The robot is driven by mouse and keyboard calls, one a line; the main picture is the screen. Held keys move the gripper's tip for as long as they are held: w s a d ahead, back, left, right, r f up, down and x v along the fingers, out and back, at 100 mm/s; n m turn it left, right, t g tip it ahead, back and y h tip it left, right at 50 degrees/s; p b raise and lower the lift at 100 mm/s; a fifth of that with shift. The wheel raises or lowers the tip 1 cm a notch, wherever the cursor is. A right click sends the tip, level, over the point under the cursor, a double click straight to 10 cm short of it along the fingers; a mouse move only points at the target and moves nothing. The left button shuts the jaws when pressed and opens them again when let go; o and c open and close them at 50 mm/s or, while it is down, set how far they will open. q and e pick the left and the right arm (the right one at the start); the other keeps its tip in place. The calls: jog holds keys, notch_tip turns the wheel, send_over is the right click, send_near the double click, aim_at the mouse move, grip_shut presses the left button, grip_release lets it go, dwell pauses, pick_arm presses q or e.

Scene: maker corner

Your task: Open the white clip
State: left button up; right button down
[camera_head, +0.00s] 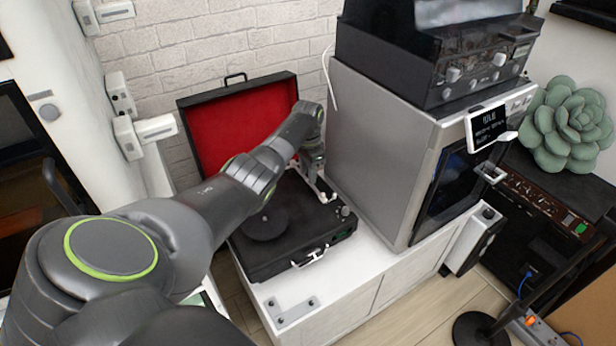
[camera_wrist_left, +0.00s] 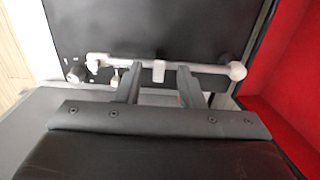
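A small white clip (camera_wrist_left: 159,72) sits at the middle of the white tonearm (camera_wrist_left: 205,68) of the record player. My left gripper (camera_wrist_left: 159,86) is open, with its two dark fingers apart on either side of the clip in the left wrist view. I cannot tell whether the fingers touch the tonearm. In the head view the left gripper (camera_head: 318,178) reaches down over the right side of the black record player (camera_head: 285,232), by the tonearm. The clip is too small to make out there. My right gripper is not in view.
The player's lid (camera_head: 245,125) stands open with red lining behind the gripper. A grey cabinet-like appliance (camera_head: 375,150) stands close on the right, with a black device (camera_head: 440,60) on top. The white cabinet top (camera_head: 345,275) in front is mostly free.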

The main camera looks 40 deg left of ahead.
pick_arm(q)
jog(key=shift+f, duration=0.6)
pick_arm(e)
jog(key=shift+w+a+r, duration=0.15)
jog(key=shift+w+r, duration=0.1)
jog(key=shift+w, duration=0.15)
pick_arm(q)
grip_shut()
jog(key=shift+b, duration=0.3)
jog(key=g+b, duration=0.1)
jog(key=b, duration=0.2)
jog(key=shift+w+d+y, duration=0.1)
jog(key=shift+w+y, duration=0.1)
jog(key=shift+y, duration=0.1)
jog(key=g+b, duration=0.1)
jog(key=b, duration=0.4)
jog(key=shift+w+r, duration=0.15)
jog(key=shift+r+g, duration=0.15)
jog(key=shift+g, duration=0.15)
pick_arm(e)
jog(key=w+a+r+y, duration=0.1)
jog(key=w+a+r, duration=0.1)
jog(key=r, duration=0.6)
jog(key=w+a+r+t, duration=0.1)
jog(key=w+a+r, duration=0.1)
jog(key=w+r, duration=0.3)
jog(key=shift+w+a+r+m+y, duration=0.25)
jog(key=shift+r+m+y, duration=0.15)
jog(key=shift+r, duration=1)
